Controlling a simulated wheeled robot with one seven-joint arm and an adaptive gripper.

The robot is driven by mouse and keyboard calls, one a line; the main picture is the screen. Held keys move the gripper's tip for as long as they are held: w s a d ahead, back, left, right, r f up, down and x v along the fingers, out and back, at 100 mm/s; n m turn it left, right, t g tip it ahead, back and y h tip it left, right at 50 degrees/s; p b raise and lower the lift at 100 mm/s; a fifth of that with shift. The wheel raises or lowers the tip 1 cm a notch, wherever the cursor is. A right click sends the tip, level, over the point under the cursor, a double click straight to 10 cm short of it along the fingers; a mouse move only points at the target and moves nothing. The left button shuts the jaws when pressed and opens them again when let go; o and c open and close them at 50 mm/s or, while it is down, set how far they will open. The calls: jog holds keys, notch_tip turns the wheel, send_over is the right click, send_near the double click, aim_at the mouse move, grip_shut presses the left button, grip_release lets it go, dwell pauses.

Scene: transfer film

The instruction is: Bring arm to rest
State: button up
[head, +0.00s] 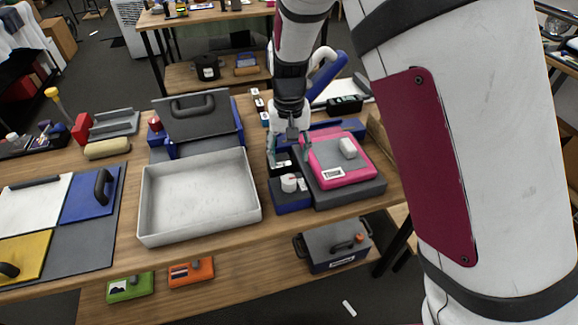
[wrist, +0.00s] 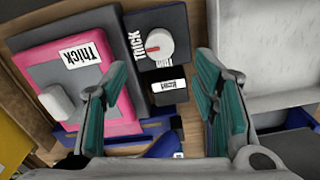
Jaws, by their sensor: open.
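My gripper (head: 291,152) hangs above the workbench, over the blue and black device with a white dial. In the wrist view its two teal-padded fingers (wrist: 162,100) are spread apart with nothing between them. A pink block labelled "Thick" (head: 342,160) with a white knob lies on a dark grey base (head: 350,193), right of the gripper in the head view. In the wrist view the pink block (wrist: 77,60) is left of the fingers, partly hidden by one.
An empty white tray (head: 200,195) stands left of the device. A dark panel with a handle (head: 193,117) stands behind it. A board (head: 60,252) with white, blue and yellow panels lies at the left. Green (head: 130,288) and orange (head: 191,273) boxes sit on the lower shelf.

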jog(key=shift+r, duration=0.9)
jog(key=s+d+r+t+y, duration=0.1)
jog(key=s+d+r, duration=0.45)
jog(key=r, duration=0.25)
jog(key=s+d+r+t+y, duration=0.1)
jog(key=s+d+r+t, duration=0.1)
jog(key=s+d+r, duration=0.35)
jog(key=s+d+r+t+h+b, duration=0.1)
jog(key=s+d+r, duration=0.2)
jog(key=s, duration=0.2)
jog(key=s+d+r+t+h, duration=0.1)
jog(key=s+d+r, duration=0.2)
jog(key=s, duration=0.3)
jog(key=shift+s+d+m+t+b, duration=0.3)
jog(key=shift+d+m+b, duration=0.1)
jog(key=shift+d, duration=0.2)
jog(key=shift+c, duration=0.3)
